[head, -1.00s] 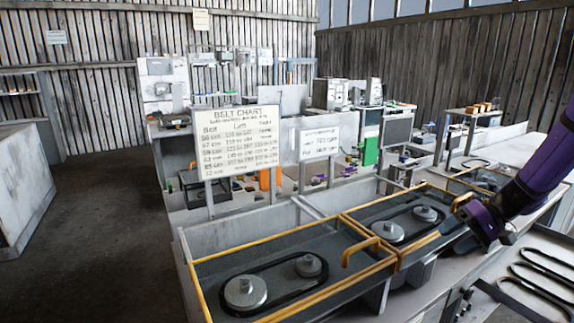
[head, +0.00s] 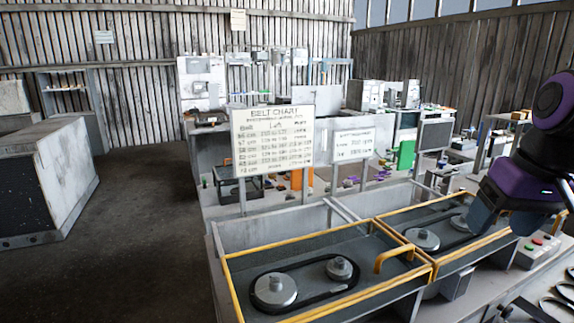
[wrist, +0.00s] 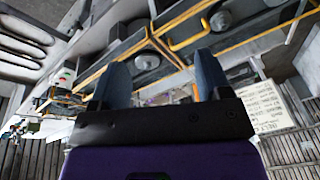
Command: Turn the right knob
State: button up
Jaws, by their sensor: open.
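No part that I can clearly tell to be the right knob shows in these views. The right belt tray (head: 449,262), yellow-rimmed, holds round grey metal pulleys, one of them (head: 422,239) plainly visible; my arm covers part of this tray. The left belt tray (head: 238,291) holds two pulleys (head: 274,290) with a black belt around them. My gripper (head: 485,212) is over the right tray's far right part in the head view. In the wrist view my gripper (wrist: 160,78) has its two blue-grey fingers wide apart, with nothing between them.
A control box (head: 538,250) with red and green buttons sits right of the trays. A belt chart sign (head: 272,140) and a smaller sign (head: 352,145) stand behind them. Black belts (head: 558,307) lie at bottom right. The floor at left is open beside a grey cabinet (head: 75,180).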

jog(key=s+a+r+t+h, duration=0.1)
jog(key=s+r+t, duration=0.1)
jog(key=s, duration=0.5)
jog(key=shift+a+r+t, duration=0.25)
jog(key=shift+r+t, duration=0.05)
jog(key=shift+r, duration=0.1)
